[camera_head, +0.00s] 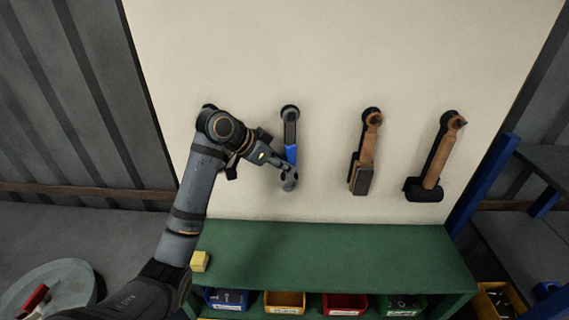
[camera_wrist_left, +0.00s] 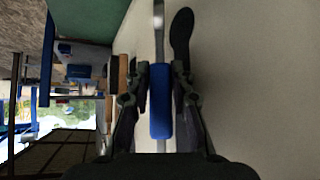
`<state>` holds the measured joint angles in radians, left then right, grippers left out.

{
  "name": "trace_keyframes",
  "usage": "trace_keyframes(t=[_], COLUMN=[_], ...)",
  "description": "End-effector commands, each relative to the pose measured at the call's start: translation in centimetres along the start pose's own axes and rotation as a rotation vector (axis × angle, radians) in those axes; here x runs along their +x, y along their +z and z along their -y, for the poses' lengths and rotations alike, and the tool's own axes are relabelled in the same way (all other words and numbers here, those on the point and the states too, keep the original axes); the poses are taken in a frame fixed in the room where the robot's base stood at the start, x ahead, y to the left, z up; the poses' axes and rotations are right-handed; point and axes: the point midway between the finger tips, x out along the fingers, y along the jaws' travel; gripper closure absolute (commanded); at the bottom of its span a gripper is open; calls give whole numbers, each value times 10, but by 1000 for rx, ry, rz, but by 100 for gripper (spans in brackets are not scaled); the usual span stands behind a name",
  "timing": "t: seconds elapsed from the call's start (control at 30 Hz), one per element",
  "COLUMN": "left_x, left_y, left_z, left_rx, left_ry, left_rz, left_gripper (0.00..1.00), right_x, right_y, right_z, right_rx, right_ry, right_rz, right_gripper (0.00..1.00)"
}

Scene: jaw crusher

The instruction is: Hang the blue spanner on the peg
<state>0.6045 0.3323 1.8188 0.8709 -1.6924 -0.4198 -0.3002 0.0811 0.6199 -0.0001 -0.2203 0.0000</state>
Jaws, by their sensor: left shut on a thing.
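The blue spanner (camera_head: 290,153) is upright against the pale board in the head view, its blue grip in the middle and grey metal above and below. My left gripper (camera_head: 283,164) reaches in from the left and is shut on it. In the left wrist view, the fingers (camera_wrist_left: 160,82) close on both sides of the blue grip of the spanner (camera_wrist_left: 160,112). The spanner's upper end overlaps the dark round peg spot (camera_head: 290,109). I cannot tell whether it is on the peg or just in front. My right gripper is not in view.
Two wooden-handled tools, a brush-like one (camera_head: 364,170) and a hammer-like one (camera_head: 432,180), hang to the right. A green bench (camera_head: 330,250) stands below, with a yellow block (camera_head: 199,261) at its left and coloured bins beneath. The board above the tools is clear.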

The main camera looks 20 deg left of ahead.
Motion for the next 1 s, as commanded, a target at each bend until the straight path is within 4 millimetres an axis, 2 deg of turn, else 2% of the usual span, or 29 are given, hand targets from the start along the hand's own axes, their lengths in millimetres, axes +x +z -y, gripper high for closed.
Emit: trace_keyframes(t=[0.3,0.33,0.5,0.83,0.93,1.0], left_x=[0,0,0,-1,-11,-24], left_y=[0,0,0,0,1,0], left_z=[0,0,0,0,2,2], left_rx=[0,0,0,-1,0,3], left_ry=[0,0,-1,-1,-4,-7], left_rz=[-1,-1,-1,1,2,2], left_gripper=[100,74,52,52,52,52], right_x=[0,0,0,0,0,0], right_y=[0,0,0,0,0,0], right_z=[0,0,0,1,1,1], right_rx=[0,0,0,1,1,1], right_ry=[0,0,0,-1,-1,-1], right_rz=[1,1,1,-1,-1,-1], right_gripper=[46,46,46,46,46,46])
